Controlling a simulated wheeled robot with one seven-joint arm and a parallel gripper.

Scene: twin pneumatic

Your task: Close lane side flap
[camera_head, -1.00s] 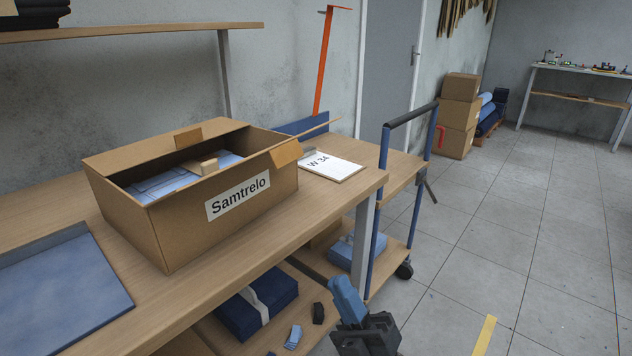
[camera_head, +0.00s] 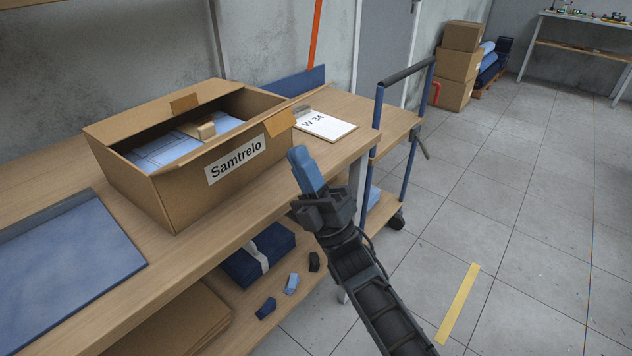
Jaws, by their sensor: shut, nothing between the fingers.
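An open cardboard box (camera_head: 170,198) labelled "Samtrelo" stands on the wooden bench, with light blue folded goods (camera_head: 165,150) inside. A flap (camera_head: 292,104) at its right end sticks outward and shows almost edge-on. An orange-tan piece (camera_head: 280,122) hangs at the right front corner, and a similar piece (camera_head: 184,102) shows at the back rim. I cannot tell which flap is the lane side one. My gripper (camera_head: 299,152), with blue fingers, is shut and empty. It is in front and right of the box, apart from it in the picture.
A clipboard marked "W 34" (camera_head: 325,124) lies on the bench right of the box. A blue-framed trolley (camera_head: 408,155) stands beyond the bench's right end. The lower shelf holds dark blue goods (camera_head: 250,268).

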